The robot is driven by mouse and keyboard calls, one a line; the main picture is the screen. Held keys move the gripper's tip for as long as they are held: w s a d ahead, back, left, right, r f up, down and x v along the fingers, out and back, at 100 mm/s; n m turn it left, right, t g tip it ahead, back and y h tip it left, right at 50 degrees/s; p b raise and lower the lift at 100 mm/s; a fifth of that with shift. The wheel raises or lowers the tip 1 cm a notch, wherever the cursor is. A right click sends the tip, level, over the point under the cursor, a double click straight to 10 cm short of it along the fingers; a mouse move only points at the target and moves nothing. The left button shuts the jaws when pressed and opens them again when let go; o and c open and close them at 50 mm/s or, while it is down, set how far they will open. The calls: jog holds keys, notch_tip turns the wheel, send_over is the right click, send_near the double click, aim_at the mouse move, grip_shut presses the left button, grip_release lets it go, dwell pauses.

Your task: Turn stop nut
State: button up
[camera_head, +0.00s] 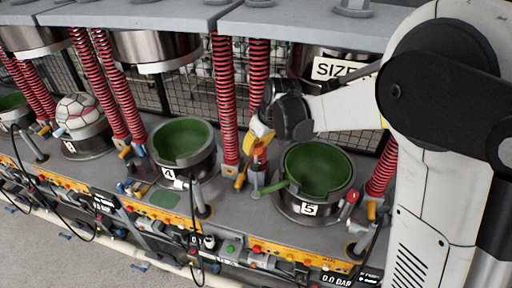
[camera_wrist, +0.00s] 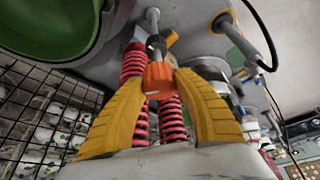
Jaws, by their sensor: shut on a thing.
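The stop nut (camera_wrist: 158,80) is an orange knob-like piece in the wrist view, with a dark and grey rod rising beyond it. My gripper (camera_wrist: 160,76) has its two yellow fingers on either side of the nut, shut on it. In the head view my gripper (camera_head: 257,143) is between the bowls marked 4 and 5, close to the red springs. The nut shows there only as a small orange patch (camera_head: 262,146), partly hidden by the fingers.
Green-lined bowl 5 (camera_head: 318,170) is right of my gripper and bowl 4 (camera_head: 182,142) is left. Red springs (camera_head: 226,100) stand close behind. A ball (camera_head: 80,113) sits in a bowl further left. A control panel (camera_head: 250,251) runs along the front.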

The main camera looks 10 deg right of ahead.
jog(key=shift+n, duration=0.5)
jog(key=o, duration=1.2)
jog(key=shift+r, duration=0.1)
jog(key=v, duration=0.7)
jog(key=shift+d+r, duration=0.1)
jog(key=shift+r, duration=0.05)
